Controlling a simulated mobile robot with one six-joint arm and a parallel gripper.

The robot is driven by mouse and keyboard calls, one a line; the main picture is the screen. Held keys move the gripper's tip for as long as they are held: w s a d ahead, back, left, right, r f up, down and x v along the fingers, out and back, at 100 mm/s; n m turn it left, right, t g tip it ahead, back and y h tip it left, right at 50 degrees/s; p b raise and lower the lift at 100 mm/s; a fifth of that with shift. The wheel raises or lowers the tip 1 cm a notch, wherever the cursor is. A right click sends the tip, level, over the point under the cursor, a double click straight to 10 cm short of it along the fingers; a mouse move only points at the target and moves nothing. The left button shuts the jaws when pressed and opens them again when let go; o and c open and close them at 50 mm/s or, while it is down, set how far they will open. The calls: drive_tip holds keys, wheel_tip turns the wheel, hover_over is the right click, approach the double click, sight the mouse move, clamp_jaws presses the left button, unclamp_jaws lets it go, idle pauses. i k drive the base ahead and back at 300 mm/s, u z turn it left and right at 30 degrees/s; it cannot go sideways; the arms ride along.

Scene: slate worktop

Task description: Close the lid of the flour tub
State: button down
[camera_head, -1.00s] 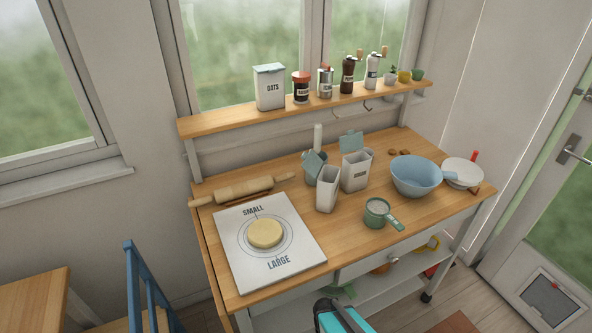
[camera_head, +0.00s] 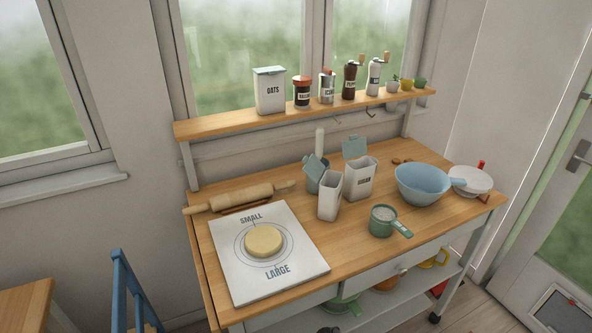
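Two white tubs with blue-grey lids stand open near the middle of the worktop. The right tub (camera_head: 360,182) has a dark label too small to read surely, and its raised lid (camera_head: 355,146) stands up at the back. The left, narrower tub (camera_head: 329,201) shows no readable label, and its lid (camera_head: 315,167) is tilted open at its back left. I cannot tell which one is the flour tub. My gripper is not in view.
A grey-green pot (camera_head: 314,184) stands close behind the left tub. A green measuring cup (camera_head: 382,222) is in front, a blue bowl (camera_head: 421,185) to the right. A dough board (camera_head: 300,283) and rolling pin (camera_head: 240,197) lie left. A closed oats tub (camera_head: 269,95) stands on the shelf (camera_head: 220,126).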

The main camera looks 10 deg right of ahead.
sight(313, 168)
drive_tip(key=z, duration=0.25)
drive_tip(key=k, duration=0.55)
drive_tip(key=u, duration=1.6)
drive_tip(key=k, duration=0.6)
drive_tip(key=z, duration=0.1)
